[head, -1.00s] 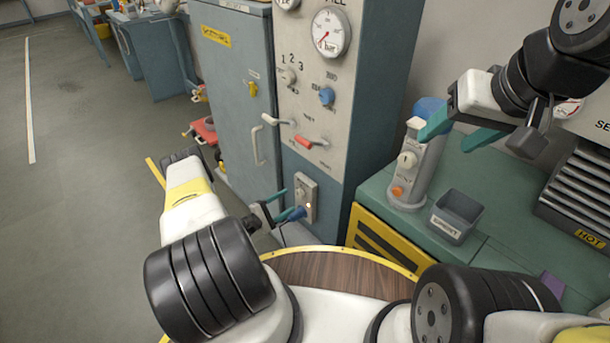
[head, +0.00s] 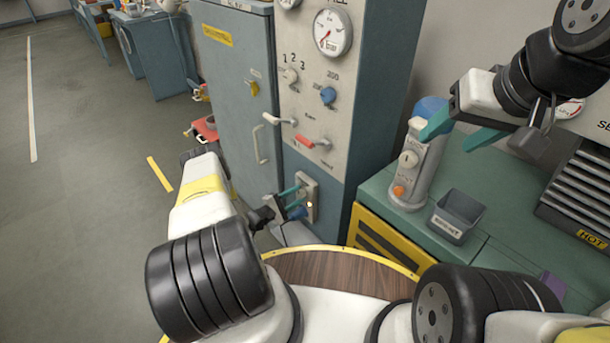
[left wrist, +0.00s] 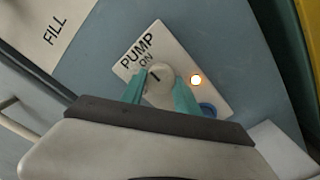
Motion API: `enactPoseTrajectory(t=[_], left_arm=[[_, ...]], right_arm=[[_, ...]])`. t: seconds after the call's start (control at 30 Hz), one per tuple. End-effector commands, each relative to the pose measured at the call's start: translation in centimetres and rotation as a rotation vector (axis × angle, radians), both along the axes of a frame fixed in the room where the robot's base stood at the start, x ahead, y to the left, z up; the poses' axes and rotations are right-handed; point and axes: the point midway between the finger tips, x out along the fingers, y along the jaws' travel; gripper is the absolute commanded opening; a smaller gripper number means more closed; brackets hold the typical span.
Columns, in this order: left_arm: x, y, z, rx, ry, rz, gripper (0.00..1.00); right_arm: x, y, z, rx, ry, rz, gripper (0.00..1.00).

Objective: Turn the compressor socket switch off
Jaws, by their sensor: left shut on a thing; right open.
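The compressor socket is a pale plate (head: 312,197) low on the blue-grey panel. My left gripper (head: 297,199) is at the plate. In the left wrist view its teal fingers (left wrist: 160,88) are shut on the knob, one on each side. The plug (head: 297,213) sits just below the fingers in the head view. My right gripper (head: 454,133) is open and empty at the upper right.
Above the socket, the fill panel (head: 315,80) carries a gauge, knobs and red-and-white levers. A grey cabinet door (head: 235,90) with a handle stands to the left. To the right is a green bench (head: 475,255) with a small bin (head: 457,214) and a bottle-like device (head: 413,165).

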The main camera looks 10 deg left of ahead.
Motion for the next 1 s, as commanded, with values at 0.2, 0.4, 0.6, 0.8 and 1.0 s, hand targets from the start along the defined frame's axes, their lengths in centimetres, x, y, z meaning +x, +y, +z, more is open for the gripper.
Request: enactPoseTrajectory(t=[0.2, 0.4, 0.6, 0.8, 1.0], left_arm=[[-0.04, 0.02, -0.03, -0.012, 0.009, 0.0, 0.0], [-0.05, 0.07, -0.02, -0.07, 0.054, 0.001, 0.0], [-0.07, 0.14, -0.04, -0.186, 0.143, 0.003, 0.0], [-0.1, 0.06, -0.07, -0.335, 0.258, 0.002, 0.0], [-0.15, 0.0, -0.13, -0.485, 0.377, 0.002, 0.0]], right_arm=[[0.0, 0.0, 0.0, 0.0, 0.0, 0.0, 0.59], [0.0, 0.0, 0.0, 0.0, 0.0, 0.0, 0.59], [0.0, 0.0, 0.0, 0.0, 0.0, 0.0, 0.59], [0.0, 0.0, 0.0, 0.0, 0.0, 0.0, 0.59], [0.0, 0.0, 0.0, 0.0, 0.0, 0.0, 0.59]])
